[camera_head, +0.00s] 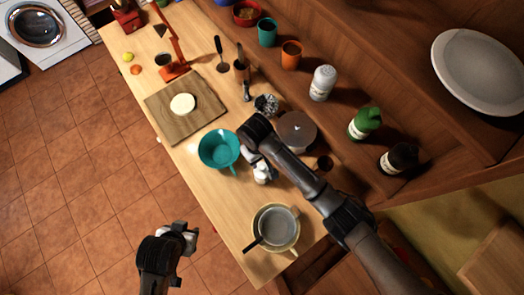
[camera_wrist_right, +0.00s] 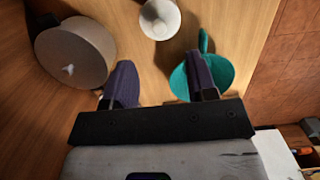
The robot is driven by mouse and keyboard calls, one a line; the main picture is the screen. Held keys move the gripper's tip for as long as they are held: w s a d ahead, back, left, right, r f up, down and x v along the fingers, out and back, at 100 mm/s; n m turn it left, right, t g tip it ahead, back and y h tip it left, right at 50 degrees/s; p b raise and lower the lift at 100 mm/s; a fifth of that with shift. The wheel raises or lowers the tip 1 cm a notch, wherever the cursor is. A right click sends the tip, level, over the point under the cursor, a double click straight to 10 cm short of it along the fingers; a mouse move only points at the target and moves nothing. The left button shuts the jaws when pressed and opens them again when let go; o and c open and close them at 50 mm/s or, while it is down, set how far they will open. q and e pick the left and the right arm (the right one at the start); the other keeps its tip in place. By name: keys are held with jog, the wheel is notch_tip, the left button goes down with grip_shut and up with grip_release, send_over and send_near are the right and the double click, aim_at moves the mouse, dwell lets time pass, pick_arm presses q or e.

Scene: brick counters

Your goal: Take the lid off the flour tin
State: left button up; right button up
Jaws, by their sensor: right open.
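The flour tin appears to be the round container with a grey-brown lid (camera_head: 297,131), standing upright on the wooden counter. Its lid, with a small pale knob, also shows at the upper left of the right wrist view (camera_wrist_right: 72,52), and the lid is on. My right gripper (camera_head: 262,177) is over the counter between the tin and a teal bowl. Its two fingers are apart and empty in the right wrist view (camera_wrist_right: 162,82), with the lid to the left of them. My left gripper (camera_head: 188,240) is off the counter's front edge, over the floor; its fingers are unclear.
The teal bowl (camera_head: 232,157) is close beside my right gripper. A cream pot (camera_head: 293,225) stands at the near end of the counter. A metal pot (camera_head: 266,103) is behind the tin. A cutting board (camera_head: 165,115) with dough lies farther back. Bottles and cups line the shelf.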

aim_at(262, 168)
jog(key=shift+s+d+f+p, duration=0.2)
jog(key=shift+f+p, duration=0.1)
jog(key=shift+f, duration=2.25)
jog(key=shift+s+d+f+p, duration=0.15)
jog(key=shift+f+p, duration=0.1)
jog(key=shift+f, duration=2.25)
jog(key=shift+w, duration=0.1)
grip_shut()
